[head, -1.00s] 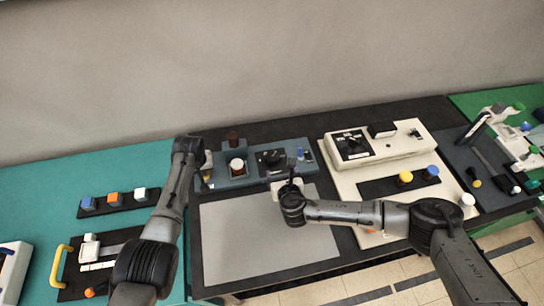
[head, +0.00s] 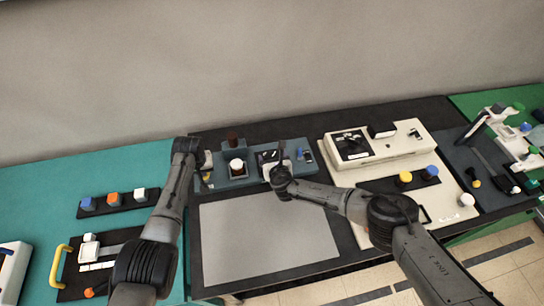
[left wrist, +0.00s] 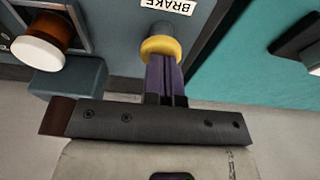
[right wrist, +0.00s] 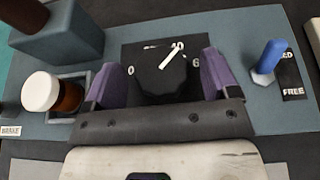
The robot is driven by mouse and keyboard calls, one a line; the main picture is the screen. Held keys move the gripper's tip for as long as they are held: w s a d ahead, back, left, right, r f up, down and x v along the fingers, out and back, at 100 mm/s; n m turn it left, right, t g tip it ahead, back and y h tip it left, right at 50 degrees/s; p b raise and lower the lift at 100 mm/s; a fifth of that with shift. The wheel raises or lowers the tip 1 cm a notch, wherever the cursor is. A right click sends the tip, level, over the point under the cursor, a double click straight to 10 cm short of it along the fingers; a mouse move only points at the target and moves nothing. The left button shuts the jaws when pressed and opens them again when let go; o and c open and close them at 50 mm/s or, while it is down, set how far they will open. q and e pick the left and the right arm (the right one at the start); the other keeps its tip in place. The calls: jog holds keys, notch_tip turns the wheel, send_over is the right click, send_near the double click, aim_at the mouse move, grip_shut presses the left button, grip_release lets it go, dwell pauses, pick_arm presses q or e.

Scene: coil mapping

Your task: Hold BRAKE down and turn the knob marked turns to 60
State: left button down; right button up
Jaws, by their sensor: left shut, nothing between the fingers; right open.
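The blue-grey panel (head: 240,182) carries a BRAKE label (left wrist: 167,6) and, below it in the left wrist view, a yellow-rimmed button (left wrist: 162,47). My left gripper (left wrist: 166,72) is shut and empty, its purple fingertips against that button and partly hiding it; how far it is pressed I cannot tell. The black knob (right wrist: 160,84) has a white pointer slanting to the upper right, between a 0 at left and a partly hidden 6 at right. My right gripper (right wrist: 160,76) is open, with one purple finger on each side of the knob; contact is unclear.
A white-capped brown knob (right wrist: 40,91) sits left of the black knob, and a blue lever (right wrist: 268,58) by a FREE label stands right. A grey mat (head: 268,240) lies clear in front. A cream console (head: 380,150) stands to the right.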

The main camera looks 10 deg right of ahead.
jog(key=shift+w+f, duration=0.25)
jog(key=shift+w, duration=0.4)
jog(key=shift+c, duration=0.4)
jog(key=c, duration=0.8)
jog(key=m+h, duration=0.3)
jog(key=shift+a+g+h, duration=0.15)
jog(key=shift+g+h, duration=0.15)
jog(key=shift+c, duration=0.2)
pick_arm(q)
jog(key=shift+f, duration=0.1)
pick_arm(e)
jog(key=shift+m+g+h, duration=0.3)
jog(key=shift+m+h, duration=0.6)
jog(key=o, duration=0.9)
